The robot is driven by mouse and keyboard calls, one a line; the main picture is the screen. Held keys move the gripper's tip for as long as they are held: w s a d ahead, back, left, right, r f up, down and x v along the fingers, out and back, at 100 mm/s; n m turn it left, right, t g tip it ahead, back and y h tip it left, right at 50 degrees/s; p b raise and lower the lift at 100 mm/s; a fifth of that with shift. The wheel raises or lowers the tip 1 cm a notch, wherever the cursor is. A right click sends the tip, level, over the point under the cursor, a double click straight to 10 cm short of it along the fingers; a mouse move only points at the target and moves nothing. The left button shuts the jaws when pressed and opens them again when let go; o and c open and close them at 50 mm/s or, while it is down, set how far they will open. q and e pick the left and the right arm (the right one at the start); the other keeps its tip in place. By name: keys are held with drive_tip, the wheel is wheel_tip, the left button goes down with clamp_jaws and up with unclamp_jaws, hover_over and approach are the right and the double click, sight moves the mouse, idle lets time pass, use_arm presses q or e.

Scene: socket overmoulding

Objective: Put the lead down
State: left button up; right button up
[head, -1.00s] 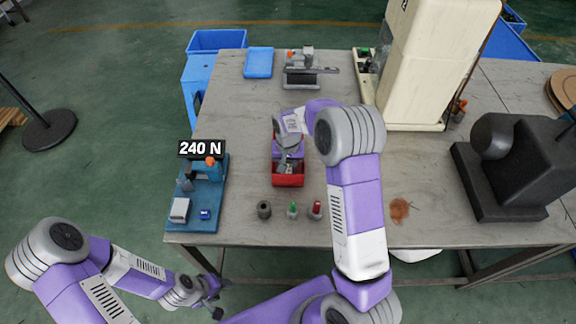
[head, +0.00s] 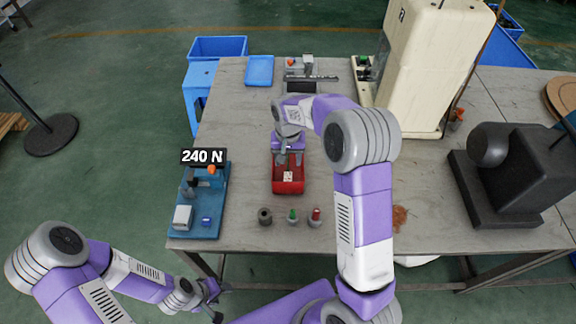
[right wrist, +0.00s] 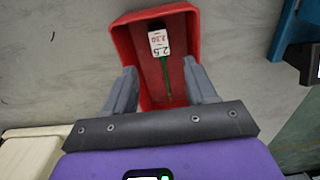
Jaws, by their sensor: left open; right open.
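The lead lies inside the red bin (head: 287,187). In the right wrist view it is a green lead (right wrist: 165,75) with a white tag (right wrist: 159,42) reading 2.5, resting along the floor of the red bin (right wrist: 122,45). My left gripper (head: 216,300) is open and empty, low off the front left of the table.
A blue fixture (head: 207,205) with a 240 N display stands at the left front edge. A dark, a green and a red small part (head: 314,217) stand in front of the bin. A cream machine (head: 425,70) and a dark block (head: 520,180) are to the right.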

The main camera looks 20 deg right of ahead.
wheel_tip(320, 180, up, 4)
drive_tip(key=shift+f+p, duration=0.1)
drive_tip(key=shift+p, duration=0.25)
